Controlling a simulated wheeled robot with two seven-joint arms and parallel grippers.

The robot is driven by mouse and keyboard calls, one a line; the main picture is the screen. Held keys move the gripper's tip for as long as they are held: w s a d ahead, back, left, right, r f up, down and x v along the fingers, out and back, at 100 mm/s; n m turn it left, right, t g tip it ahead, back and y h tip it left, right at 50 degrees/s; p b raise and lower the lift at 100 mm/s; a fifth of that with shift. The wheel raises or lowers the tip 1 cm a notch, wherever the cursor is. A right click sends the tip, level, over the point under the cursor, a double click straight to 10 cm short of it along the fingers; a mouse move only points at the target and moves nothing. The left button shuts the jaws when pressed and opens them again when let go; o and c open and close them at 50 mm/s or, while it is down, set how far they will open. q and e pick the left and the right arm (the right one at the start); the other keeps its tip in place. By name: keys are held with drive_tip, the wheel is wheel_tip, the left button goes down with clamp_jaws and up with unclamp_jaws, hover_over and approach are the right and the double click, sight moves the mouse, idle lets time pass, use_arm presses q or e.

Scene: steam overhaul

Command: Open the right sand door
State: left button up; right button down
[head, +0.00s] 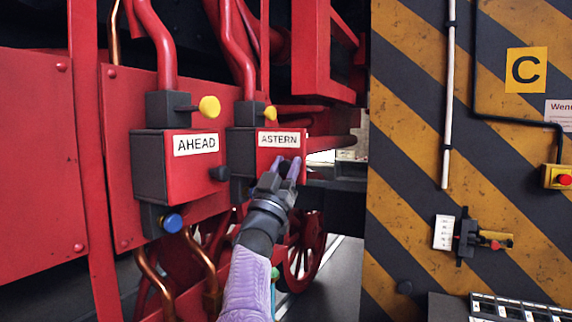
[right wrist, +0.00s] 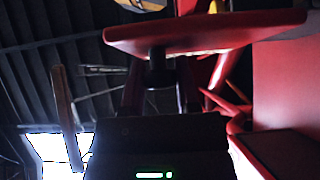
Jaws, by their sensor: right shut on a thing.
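The right sand door (head: 262,165) is the red front with the ASTERN label (head: 279,139), on the right one of two dark boxes. My right gripper (head: 286,168) is at its lower right part, shut on the door's dark knob, which the fingers mostly hide. In the right wrist view the door shows as a red plate (right wrist: 205,32), with the dark knob (right wrist: 157,70) between the fingers. I cannot tell from these frames whether the door stands slightly ajar. My left gripper is not in view.
The left box has a red AHEAD door (head: 197,165) with its own black knob (head: 219,174). Yellow knobs (head: 209,106) and a blue knob (head: 173,223) sit near it. A striped wall (head: 400,150) stands to the right, with a red button box (head: 558,177).

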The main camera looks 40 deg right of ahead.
idle(0.3)
drive_tip(key=shift+c, duration=1.8)
unclamp_jaws()
drive_tip(key=shift+d, duration=0.1)
drive_tip(key=b+v, duration=0.4)
drive_tip(key=v, duration=0.6)
